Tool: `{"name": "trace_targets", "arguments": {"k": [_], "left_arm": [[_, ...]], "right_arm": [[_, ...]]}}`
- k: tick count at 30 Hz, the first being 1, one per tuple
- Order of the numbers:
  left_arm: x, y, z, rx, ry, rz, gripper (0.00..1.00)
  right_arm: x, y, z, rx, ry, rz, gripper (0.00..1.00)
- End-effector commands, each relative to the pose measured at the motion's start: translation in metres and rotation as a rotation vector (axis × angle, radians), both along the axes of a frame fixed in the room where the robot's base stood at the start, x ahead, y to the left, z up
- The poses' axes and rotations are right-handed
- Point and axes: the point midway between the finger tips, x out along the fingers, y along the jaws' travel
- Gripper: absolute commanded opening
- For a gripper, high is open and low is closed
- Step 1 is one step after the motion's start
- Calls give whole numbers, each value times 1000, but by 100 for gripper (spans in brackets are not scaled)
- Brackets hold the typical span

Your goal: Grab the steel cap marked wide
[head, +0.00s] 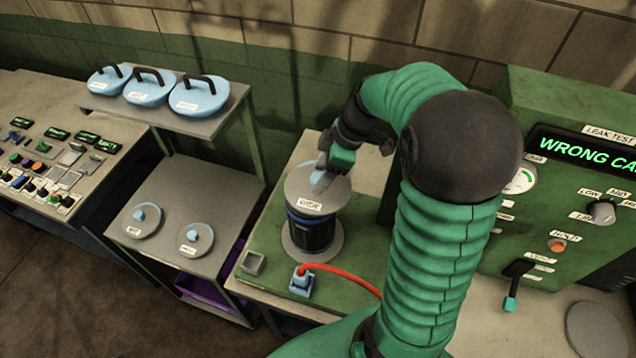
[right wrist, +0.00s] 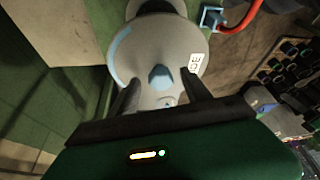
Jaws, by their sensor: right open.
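The steel cap marked wide (head: 300,193) is a round grey disc with a blue knob and a white label. It sits on top of a dark upright cylinder (head: 312,235) on the green bench fixture. In the right wrist view the cap (right wrist: 135,50) fills the upper middle, its label partly readable, with its blue knob (right wrist: 160,77) near the fingertips. My right gripper (head: 325,172) is over the cap at the knob, pointing down. Its two fingers (right wrist: 160,82) are apart, one on each side of the knob; contact cannot be told. My left gripper is out of view.
Two more grey caps (head: 144,220) (head: 195,238) lie on the shelf to the left. Several blue handled lids (head: 149,88) stand on the upper shelf. A red hose (head: 345,275) runs by the cylinder. The green test panel (head: 560,180) at right reads "WRONG CA", the rest cut off.

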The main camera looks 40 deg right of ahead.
Motion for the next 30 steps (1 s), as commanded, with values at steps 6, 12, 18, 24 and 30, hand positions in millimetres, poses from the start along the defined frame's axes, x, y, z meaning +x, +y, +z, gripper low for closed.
{"name": "trace_targets", "arguments": {"k": [6,12,18,24,30], "left_arm": [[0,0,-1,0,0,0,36],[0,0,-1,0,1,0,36],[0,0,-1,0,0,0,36],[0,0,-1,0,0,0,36],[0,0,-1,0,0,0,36]], "right_arm": [[0,0,-1,-1,-1,1,54],[0,0,-1,-1,-1,1,28],[0,0,-1,-1,-1,0,2],[0,0,-1,-1,-1,1,0],[0,0,-1,-1,-1,1,0]]}}
